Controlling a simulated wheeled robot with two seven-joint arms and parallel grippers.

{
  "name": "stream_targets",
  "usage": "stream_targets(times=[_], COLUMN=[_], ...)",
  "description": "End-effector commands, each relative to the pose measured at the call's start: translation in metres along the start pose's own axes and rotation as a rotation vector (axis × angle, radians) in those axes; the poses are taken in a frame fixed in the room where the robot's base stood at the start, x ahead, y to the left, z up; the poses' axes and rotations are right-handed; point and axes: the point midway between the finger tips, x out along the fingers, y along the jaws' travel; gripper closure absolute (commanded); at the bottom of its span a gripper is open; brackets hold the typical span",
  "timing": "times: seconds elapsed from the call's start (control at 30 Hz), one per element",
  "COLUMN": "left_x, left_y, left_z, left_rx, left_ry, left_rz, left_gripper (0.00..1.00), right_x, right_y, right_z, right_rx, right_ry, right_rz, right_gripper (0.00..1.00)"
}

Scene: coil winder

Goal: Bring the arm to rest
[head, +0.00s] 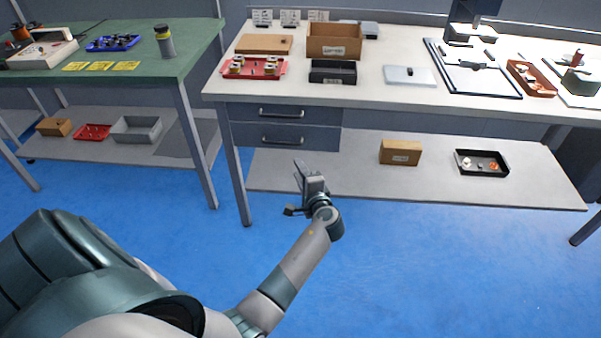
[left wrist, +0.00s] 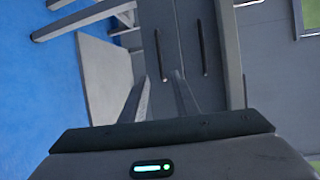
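My left arm reaches up from the bottom of the head view, over the blue floor. Its gripper (head: 302,168) is in front of the white workbench, below the level of its top and near the drawers. In the left wrist view the two fingers of this gripper (left wrist: 162,80) stand apart with nothing between them. Past them are the grey drawers with two dark handles. The gripper looks clear of the bench, though the exact gap is hard to judge. My right gripper is in neither view.
The white workbench (head: 380,98) carries a red tray (head: 254,76), a brown box (head: 334,42) and a black bin (head: 333,78). Its lower shelf (head: 340,178) holds a cardboard box (head: 400,152) and a black tray (head: 482,173). A green table (head: 190,48) stands left. Blue floor is free at right.

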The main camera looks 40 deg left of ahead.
Motion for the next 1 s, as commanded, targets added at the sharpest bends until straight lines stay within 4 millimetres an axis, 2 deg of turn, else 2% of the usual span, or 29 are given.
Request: stream_targets(times=[0.37,0.47,0.57,0.67,0.77,0.87,1.0], left_x=[0.000,-0.002,-0.007,-0.017,-0.036,-0.063,-0.114], left_y=[0.001,0.008,0.026,0.058,0.103,0.156,0.228], left_z=[0.000,-0.001,-0.004,-0.006,-0.008,-0.006,0.006], left_rx=[0.000,-0.003,-0.013,-0.034,-0.069,-0.122,-0.221], left_ry=[0.002,0.014,0.046,0.096,0.159,0.221,0.285], left_rz=[0.002,0.018,0.058,0.131,0.236,0.368,0.569], left_gripper=[0.72,0.72,0.72,0.72,0.72,0.72,0.72], right_x=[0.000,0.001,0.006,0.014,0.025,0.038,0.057], right_y=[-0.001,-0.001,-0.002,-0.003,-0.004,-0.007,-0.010], right_z=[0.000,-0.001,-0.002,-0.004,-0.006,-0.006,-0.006], right_rx=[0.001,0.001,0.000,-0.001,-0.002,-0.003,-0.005], right_ry=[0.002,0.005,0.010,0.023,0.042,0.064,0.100], right_rz=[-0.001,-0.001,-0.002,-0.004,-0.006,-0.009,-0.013], right_gripper=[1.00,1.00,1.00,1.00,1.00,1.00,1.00])
